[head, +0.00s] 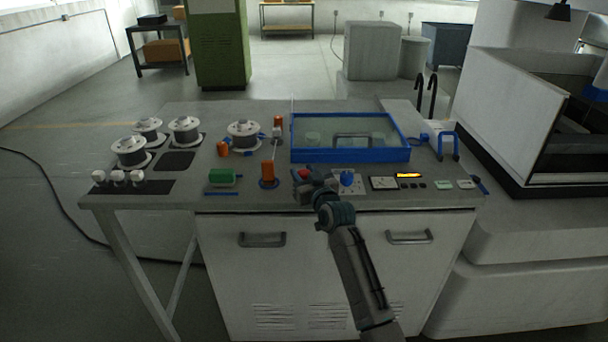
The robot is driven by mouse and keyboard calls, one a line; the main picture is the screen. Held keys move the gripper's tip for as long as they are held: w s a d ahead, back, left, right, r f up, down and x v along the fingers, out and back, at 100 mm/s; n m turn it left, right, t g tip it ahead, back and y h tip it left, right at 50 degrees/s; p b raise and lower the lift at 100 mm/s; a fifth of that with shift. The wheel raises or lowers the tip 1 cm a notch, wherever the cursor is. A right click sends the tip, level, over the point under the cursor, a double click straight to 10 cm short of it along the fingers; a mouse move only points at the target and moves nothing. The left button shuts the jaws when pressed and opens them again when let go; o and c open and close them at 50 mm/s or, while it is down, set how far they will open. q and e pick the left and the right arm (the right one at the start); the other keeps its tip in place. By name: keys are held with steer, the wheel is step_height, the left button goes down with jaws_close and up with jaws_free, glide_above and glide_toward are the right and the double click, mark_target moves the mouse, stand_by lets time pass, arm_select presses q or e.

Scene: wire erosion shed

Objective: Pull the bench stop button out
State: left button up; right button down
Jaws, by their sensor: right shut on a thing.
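The bench stop button (304,173) is a small red knob near the front edge of the grey bench, left of a blue knob on a light plate. My right gripper (305,184) is at the red button and shut on it. The gripper and wrist hide most of the button's lower part and its base. I cannot tell how far out the button stands. My left gripper does not show.
A blue-framed clear box (350,156) stands just behind. A blue knob (347,178) is close on the right. A large pale machine (520,115) bounds the right.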

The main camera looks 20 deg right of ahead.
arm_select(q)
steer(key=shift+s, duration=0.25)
arm_select(e)
steer(key=shift+r, duration=0.4)
steer(key=c, duration=1)
jaws_free()
steer(key=shift+o, duration=0.2)
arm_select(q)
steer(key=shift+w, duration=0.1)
arm_select(e)
steer(key=shift+f, duration=0.1)
steer(key=shift+s, duration=0.25)
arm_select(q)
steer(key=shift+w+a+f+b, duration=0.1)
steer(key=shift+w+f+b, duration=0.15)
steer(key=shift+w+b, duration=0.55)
arm_select(e)
steer(key=s+d, duration=0.1)
steer(key=s, duration=0.9)
steer(key=shift+s, duration=0.15)
steer(key=shift+d, duration=0.1)
